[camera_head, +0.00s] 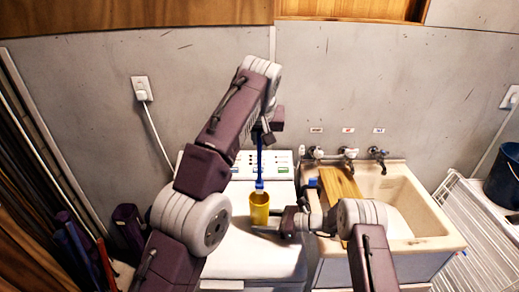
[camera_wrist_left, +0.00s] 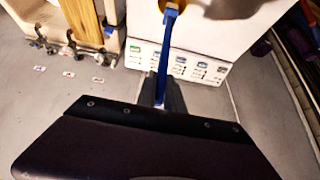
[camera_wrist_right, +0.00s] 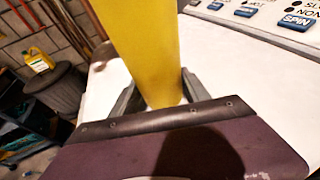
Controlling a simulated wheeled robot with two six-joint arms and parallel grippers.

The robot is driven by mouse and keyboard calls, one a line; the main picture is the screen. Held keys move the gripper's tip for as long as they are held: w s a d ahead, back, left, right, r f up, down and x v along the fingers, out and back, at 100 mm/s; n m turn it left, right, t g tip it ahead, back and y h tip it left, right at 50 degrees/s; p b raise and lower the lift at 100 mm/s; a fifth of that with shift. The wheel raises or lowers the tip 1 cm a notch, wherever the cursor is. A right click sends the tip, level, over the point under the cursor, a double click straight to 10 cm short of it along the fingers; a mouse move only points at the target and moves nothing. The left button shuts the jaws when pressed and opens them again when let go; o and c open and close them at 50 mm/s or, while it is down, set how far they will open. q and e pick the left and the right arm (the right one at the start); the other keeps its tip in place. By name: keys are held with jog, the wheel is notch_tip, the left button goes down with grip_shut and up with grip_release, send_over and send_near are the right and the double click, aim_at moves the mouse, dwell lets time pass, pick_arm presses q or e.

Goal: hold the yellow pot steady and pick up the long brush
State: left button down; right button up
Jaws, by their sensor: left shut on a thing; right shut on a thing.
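The yellow pot (camera_head: 259,212) stands upright on the white washing machine top. My right gripper (camera_head: 277,222) is shut on it from the right; in the right wrist view the pot (camera_wrist_right: 145,50) fills the space between the fingers (camera_wrist_right: 155,100). The long blue brush (camera_head: 260,164) hangs upright over the pot, its head (camera_head: 259,185) at the pot's rim. I cannot tell whether its tip is just above or just inside the rim. My left gripper (camera_head: 262,130) is shut on the top of the handle; the left wrist view shows the brush (camera_wrist_left: 164,62) between the fingers (camera_wrist_left: 162,92).
The washer's control panel (camera_head: 284,168) is behind the pot. At the right is a cream sink (camera_head: 440,225) with a wooden board (camera_head: 340,186) across it and taps (camera_head: 348,154) above. A dark bucket (camera_head: 504,175) stands on a white rack (camera_head: 480,225) farther right.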

dwell(0.4)
jog(key=o, duration=1.1)
jog(key=shift+c, duration=0.2)
jog(key=v, duration=1.2)
